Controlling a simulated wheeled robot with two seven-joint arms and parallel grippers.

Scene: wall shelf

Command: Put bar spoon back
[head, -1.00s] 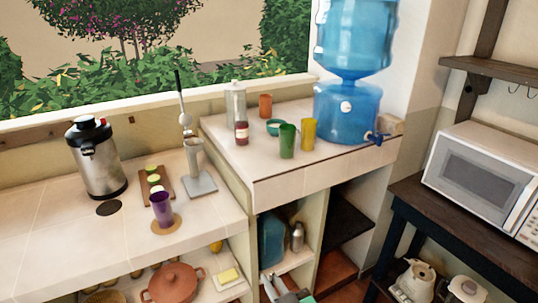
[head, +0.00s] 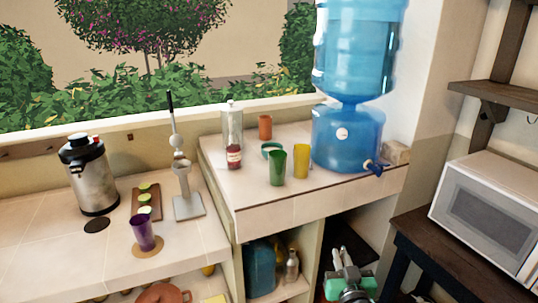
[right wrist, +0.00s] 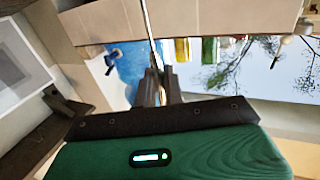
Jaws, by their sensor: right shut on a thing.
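My right gripper (head: 345,265) is low in the head view, in front of the open shelf under the raised counter. In the right wrist view its fingers (right wrist: 157,88) are shut on a thin metal rod (right wrist: 148,28), which looks like the bar spoon's shaft. The rod runs up out of the top of that view, so its ends are hidden. I cannot make out the spoon in the head view. My left gripper is not in view.
The raised counter (head: 320,202) holds a blue water dispenser (head: 345,138), a green cup (head: 277,167), a yellow cup (head: 301,161) and a glass bottle (head: 232,130). A purple cup (head: 142,232) stands on the lower left counter. A microwave (head: 490,210) is at right.

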